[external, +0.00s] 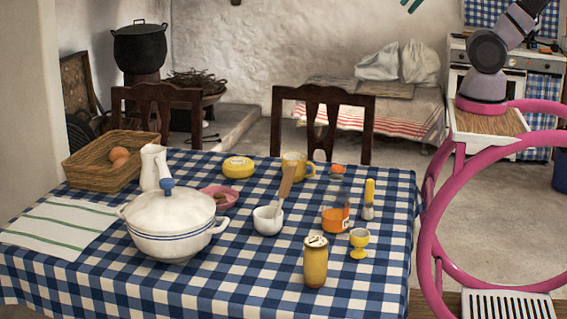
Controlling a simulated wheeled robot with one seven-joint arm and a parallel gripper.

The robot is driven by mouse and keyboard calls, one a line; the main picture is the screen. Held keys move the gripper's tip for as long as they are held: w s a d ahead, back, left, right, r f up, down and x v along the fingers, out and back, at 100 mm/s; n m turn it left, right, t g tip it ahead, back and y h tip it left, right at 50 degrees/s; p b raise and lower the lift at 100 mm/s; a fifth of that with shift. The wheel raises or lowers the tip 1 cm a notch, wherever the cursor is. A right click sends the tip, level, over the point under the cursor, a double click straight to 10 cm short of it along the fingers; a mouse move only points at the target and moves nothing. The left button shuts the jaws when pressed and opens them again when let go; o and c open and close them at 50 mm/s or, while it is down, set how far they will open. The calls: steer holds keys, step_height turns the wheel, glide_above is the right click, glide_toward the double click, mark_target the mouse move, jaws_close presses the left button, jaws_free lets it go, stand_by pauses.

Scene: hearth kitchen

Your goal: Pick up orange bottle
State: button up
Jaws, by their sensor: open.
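A clear bottle or jar (335,219) with orange contents and a small label stands upright on the checked tablecloth, right of the table's middle. It is the most orange bottle-like thing in view. Two teal fingertips of my gripper (412,4) show at the top edge of the external view, apart from each other and empty. The rest of the gripper is cut off by the frame. The gripper is high above the tabletop and far from the bottle.
A yellow jar (315,265), yellow egg cup (359,243), yellow-handled item (369,198) and white cup with spatula (267,221) stand around the bottle. A lidded white pot (172,230) and basket (104,163) are further left. Chairs (322,110) stand behind the table.

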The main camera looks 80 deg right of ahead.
steer(key=w+a+f+g+y, duration=0.2)
steer(key=w+a+f+g, duration=0.2)
steer(key=w+a+f, duration=0.35)
steer(key=m+g+y, duration=0.9)
steer(key=m+y, duration=0.1)
steer(key=y, duration=0.3)
glide_above(338, 208)
steer(key=v, duration=0.6)
steer(key=f, duration=3.4)
steer(key=shift+a+f, duration=0.1)
steer(key=shift+a, duration=0.15)
steer(key=shift+s+a+f, duration=0.1)
steer(key=shift+a+f, duration=0.05)
steer(key=shift+f, duration=0.1)
step_height(338, 208, down, 7)
steer(key=shift+a+f, duration=0.1)
steer(key=shift+a, duration=0.05)
steer(key=x, duration=0.4)
steer(key=shift+s+a, duration=0.15)
steer(key=shift+a, duration=0.2)
jaws_close()
